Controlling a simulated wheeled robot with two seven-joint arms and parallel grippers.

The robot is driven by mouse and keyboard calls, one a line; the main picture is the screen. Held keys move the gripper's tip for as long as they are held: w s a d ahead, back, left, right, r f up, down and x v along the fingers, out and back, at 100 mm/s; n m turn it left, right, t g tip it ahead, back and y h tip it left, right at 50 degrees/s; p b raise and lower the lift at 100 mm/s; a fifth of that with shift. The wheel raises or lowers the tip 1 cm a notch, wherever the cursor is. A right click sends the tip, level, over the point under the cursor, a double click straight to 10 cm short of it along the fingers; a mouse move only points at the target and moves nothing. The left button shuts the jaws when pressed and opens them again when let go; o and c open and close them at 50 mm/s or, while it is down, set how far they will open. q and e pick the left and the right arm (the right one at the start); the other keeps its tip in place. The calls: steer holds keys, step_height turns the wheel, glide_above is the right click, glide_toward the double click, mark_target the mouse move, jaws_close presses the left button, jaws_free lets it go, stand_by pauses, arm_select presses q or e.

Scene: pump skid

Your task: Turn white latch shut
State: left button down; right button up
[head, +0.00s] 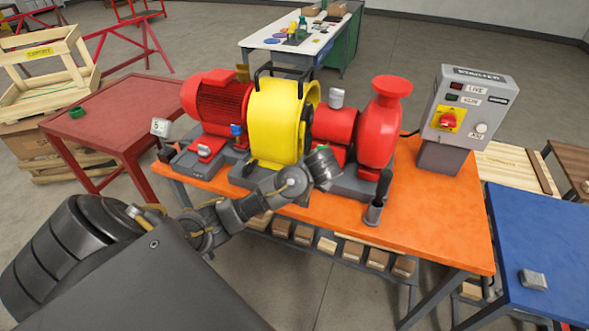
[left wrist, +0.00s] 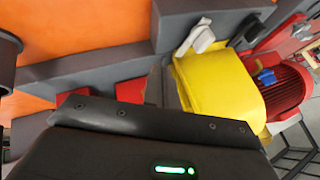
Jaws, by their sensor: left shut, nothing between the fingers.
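The white latch (left wrist: 195,38) shows in the left wrist view as a small pale lever on the grey base, beside the foot of the yellow guard (left wrist: 215,85). I cannot make the latch out clearly in the head view. The yellow guard (head: 275,120) stands there between the red motor (head: 217,100) and the red pump (head: 383,130). My left gripper (head: 322,165) is at the front of the skid, right of the guard, apart from the latch in the wrist view. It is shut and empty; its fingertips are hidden. My right gripper is not in view.
The skid stands on an orange table (head: 430,225). A grey starter box (head: 465,110) with a red knob stands at the right. A grey upright handle (head: 377,205) is at the front right of the skid. A black handle (head: 283,70) arches over the guard.

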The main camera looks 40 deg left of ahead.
arm_select(q)
steer(key=p+x, duration=0.2)
steer(key=x, duration=0.6)
steer(key=shift+w+a+f, duration=0.1)
steer(key=shift+a+f, duration=0.05)
steer(key=shift+a, duration=0.05)
steer(key=a+p, duration=0.1)
steer(key=a, duration=0.2)
steer(key=shift+f+p, duration=0.15)
steer(key=shift+p, duration=0.25)
steer(key=shift+a+f, duration=0.1)
steer(key=shift+a, duration=0.5)
